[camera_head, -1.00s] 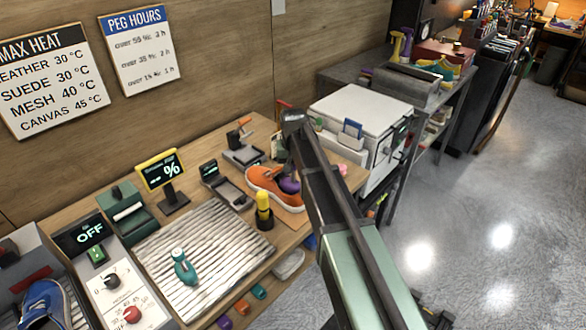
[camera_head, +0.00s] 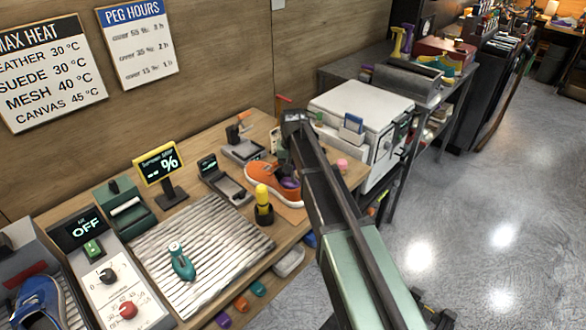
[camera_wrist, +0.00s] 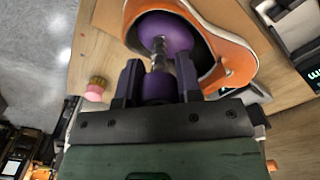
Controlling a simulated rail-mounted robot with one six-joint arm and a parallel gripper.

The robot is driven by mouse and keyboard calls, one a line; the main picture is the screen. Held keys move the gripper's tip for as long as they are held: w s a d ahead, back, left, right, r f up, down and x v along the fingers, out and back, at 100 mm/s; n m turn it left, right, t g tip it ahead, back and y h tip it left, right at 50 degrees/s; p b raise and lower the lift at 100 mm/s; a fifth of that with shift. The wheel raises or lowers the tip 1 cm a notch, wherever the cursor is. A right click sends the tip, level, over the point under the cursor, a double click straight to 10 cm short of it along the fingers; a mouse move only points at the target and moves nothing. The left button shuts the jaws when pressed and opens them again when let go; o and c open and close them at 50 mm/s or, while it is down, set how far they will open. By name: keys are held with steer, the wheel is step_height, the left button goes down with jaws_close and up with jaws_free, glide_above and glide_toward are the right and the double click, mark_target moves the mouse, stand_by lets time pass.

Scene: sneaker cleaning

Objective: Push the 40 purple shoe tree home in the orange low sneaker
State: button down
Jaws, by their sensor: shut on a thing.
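The orange low sneaker (camera_head: 262,173) sits on the workbench, partly behind my arm. In the wrist view the sneaker (camera_wrist: 232,62) fills the top, its opening facing my gripper. The purple shoe tree (camera_wrist: 166,32) has its rounded front part within the sneaker's opening, with a metal shaft running back to a purple end block. My gripper (camera_wrist: 158,82) is shut on that purple end, one finger on each side. In the head view a bit of the purple shoe tree (camera_head: 289,183) shows in the opening. How deep it sits is hidden.
A yellow-topped bottle (camera_head: 262,200) stands just in front of the sneaker. A grey scale-like device (camera_head: 222,180) lies to its left. A ribbed mat (camera_head: 205,250) holds a teal shoe tree (camera_head: 180,262). A pink-topped brush (camera_wrist: 95,90) stands near my gripper. A white cabinet (camera_head: 360,105) is behind.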

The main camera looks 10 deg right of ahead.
steer(key=shift+f+b, duration=0.8)
steer(key=shift+f, duration=0.1)
steer(key=c, duration=0.7)
jaws_free()
steer(key=shift+r, duration=0.2)
step_height(320, 180, up, 11)
steer(key=p, duration=1.1)
steer(key=shift+f, duration=0.2)
steer(key=s, duration=0.8)
steer(key=s+f+n+b, duration=0.1)
steer(key=s, duration=0.7)
steer(key=s+f+n+b, duration=0.1)
steer(key=s, duration=0.8)
steer(key=shift+a+f, duration=0.25)
steer(key=shift+a, duration=0.05)
